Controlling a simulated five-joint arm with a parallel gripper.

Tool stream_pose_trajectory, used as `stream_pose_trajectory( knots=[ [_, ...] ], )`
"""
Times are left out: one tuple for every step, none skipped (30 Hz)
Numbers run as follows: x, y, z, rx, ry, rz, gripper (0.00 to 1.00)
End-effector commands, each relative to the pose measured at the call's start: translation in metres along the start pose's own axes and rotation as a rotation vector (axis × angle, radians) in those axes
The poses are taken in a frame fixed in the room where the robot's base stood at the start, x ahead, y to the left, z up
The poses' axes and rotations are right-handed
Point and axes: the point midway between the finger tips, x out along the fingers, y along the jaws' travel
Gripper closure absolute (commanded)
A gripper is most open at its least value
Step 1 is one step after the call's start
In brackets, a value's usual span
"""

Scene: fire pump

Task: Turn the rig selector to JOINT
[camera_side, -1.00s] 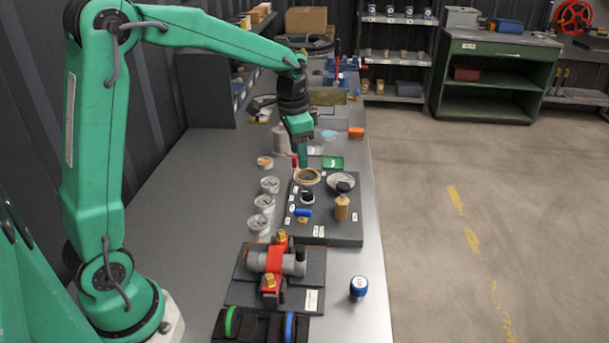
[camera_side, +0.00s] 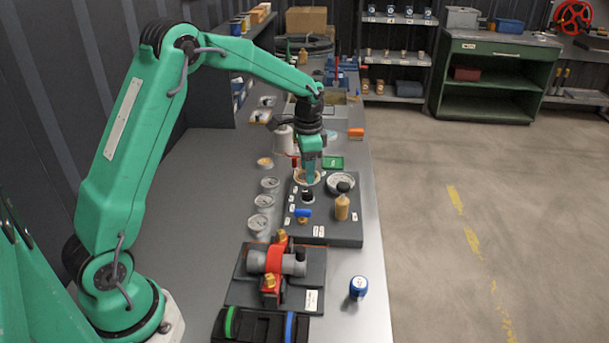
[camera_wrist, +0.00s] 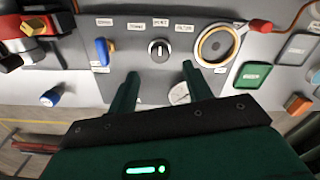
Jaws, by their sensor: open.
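The rig selector is a small dark round knob with a pale bar (camera_wrist: 158,50) on the grey panel in the wrist view. The bar points roughly up and down there. A row of small white labels lies above it; their words are too small to read surely. In the side view the selector (camera_side: 308,196) sits on the dark panel, just below my gripper (camera_side: 310,180). My gripper also shows in the wrist view (camera_wrist: 160,76), its two green fingers apart and empty. The knob shows beyond the gap between the fingertips, and I see no contact.
A blue lever (camera_wrist: 102,51) is left of the selector and a tan ring (camera_wrist: 215,45) is right of it in the wrist view. A red-clamped pipe fixture (camera_side: 277,262) is nearer the camera.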

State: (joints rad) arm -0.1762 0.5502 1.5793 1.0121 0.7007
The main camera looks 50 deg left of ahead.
Motion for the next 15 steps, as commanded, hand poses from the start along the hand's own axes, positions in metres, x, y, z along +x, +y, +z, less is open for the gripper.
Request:
stream_pose_trajectory(
  knots=[
    [0.005,0.000,0.000,0.000,-0.002,0.001,0.50],
    [0.009,0.000,0.000,0.000,-0.002,0.002,0.50],
    [0.013,0.001,0.001,0.000,-0.003,0.003,0.50],
    [0.017,0.001,0.001,0.000,-0.003,0.003,0.50],
    [0.020,0.001,0.001,0.000,-0.002,0.002,0.50],
    [0.025,0.001,0.001,0.000,-0.002,0.002,0.50],
    [0.029,0.001,0.001,0.000,-0.003,0.002,0.50],
    [0.033,0.001,0.000,0.000,-0.003,0.002,0.50],
    [0.038,0.001,0.001,0.000,-0.002,0.002,0.50],
    [0.041,0.001,0.001,0.000,-0.003,0.002,0.50],
    [0.045,0.001,0.001,0.000,-0.002,0.002,0.50],
    [0.049,0.001,0.001,0.000,-0.002,0.002,0.50],
    [0.053,0.001,0.001,0.000,-0.003,0.002,0.50],
    [0.056,0.001,0.001,0.000,-0.003,0.002,0.50],
    [0.059,0.001,0.000,0.000,-0.002,0.002,0.50]
  ],
)
